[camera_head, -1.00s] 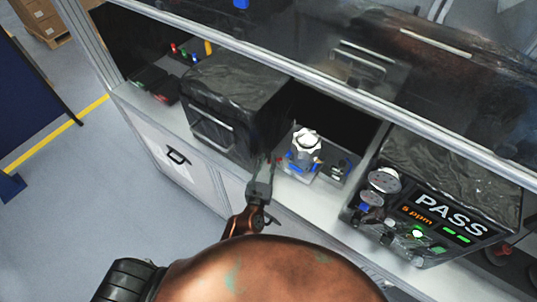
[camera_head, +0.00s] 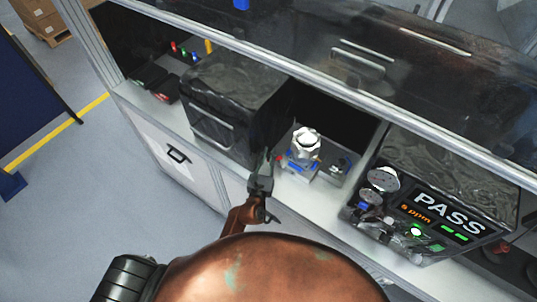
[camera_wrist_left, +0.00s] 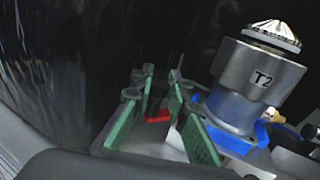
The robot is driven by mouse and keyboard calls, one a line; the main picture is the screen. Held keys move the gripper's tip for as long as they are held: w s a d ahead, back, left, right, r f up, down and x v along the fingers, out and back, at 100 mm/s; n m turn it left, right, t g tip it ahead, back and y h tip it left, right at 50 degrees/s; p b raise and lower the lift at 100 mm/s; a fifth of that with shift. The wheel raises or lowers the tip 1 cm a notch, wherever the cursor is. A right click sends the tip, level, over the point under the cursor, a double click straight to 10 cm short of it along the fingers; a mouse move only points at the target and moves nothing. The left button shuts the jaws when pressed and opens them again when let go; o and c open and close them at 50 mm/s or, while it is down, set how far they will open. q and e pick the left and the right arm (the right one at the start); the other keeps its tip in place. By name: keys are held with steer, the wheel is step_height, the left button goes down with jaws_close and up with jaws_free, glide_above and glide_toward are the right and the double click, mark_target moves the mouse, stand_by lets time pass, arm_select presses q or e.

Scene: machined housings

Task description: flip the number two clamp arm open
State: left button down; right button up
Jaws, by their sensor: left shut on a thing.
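A silver machined housing (camera_head: 305,143) stands upright on a small fixture (camera_head: 300,172) at the middle of the bench. In the left wrist view the housing (camera_wrist_left: 255,80) carries a "T2" label and sits in a blue seat (camera_wrist_left: 232,136). My left gripper (camera_head: 265,162) is at the left side of the fixture, beside the black box. In the left wrist view its green-padded fingers (camera_wrist_left: 158,120) are on either side of a small red piece (camera_wrist_left: 157,116), which looks like part of the clamp arm. The fingers hide most of that arm, so its angle is unclear. My right gripper is not in view.
A black box (camera_head: 215,100) stands close on the left of my left gripper. A tester with a "PASS" screen (camera_head: 447,213) and dials stands at the right. A metal rail (camera_head: 330,98) crosses above the bench. Some bare bench top (camera_head: 325,208) shows in front of the fixture.

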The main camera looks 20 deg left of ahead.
arm_select(q)
steer(key=shift+w+a+m+h+b, duration=0.2)
steer(key=shift+m+h+b, duration=0.4)
steer(key=shift+h+b, duration=0.3)
steer(key=shift+d, duration=0.1)
steer(key=c, duration=2.2)
jaws_free()
steer(key=shift+o, duration=0.4)
steer(key=shift+s, duration=0.15)
steer(key=s, duration=1.1)
steer(key=shift+s+a, duration=0.35)
